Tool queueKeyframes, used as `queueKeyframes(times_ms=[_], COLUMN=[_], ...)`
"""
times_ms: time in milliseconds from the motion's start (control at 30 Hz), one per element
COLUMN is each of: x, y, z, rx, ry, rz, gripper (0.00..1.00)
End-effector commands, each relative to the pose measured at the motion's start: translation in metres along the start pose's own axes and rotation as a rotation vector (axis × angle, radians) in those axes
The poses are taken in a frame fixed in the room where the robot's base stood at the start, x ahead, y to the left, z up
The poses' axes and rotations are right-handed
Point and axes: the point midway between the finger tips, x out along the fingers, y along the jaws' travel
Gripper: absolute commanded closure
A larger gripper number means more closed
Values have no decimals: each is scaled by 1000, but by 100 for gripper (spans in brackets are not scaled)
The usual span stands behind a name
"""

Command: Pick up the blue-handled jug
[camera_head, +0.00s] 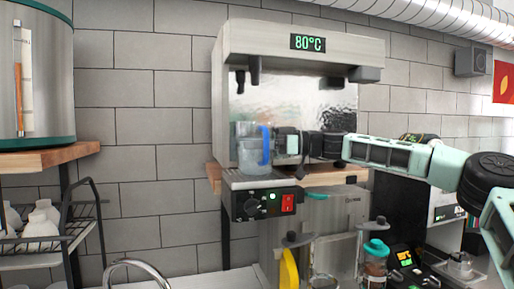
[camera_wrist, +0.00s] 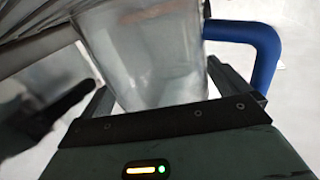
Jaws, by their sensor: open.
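The clear jug (camera_head: 252,160) with a blue handle (camera_head: 266,146) stands upright on the machine's tray. In the wrist view the jug's clear body (camera_wrist: 150,60) fills the space between my two fingers, with the blue handle (camera_wrist: 266,50) at the right beside the right finger. My gripper (camera_head: 283,143) is at the jug's right side, near the handle. It is open; in the wrist view the gripper (camera_wrist: 168,88) has its fingers apart on either side of the jug. I cannot tell whether either finger touches it.
Lidded jars (camera_head: 375,268) stand at the lower right. A wooden shelf (camera_head: 50,158) and rack are at the left.

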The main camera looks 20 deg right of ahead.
Motion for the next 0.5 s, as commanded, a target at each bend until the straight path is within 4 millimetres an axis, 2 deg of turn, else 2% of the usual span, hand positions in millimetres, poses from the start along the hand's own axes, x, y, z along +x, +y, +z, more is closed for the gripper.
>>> queueKeyframes(times_ms=[67,200,300,500], x=[0,0,0,0], y=[0,0,0,0], z=[0,0,-2,-2], rx=[0,0,-1,-1], ry=[0,0,3,3], rz=[0,0,0,0], gripper=[0,39,63,63])
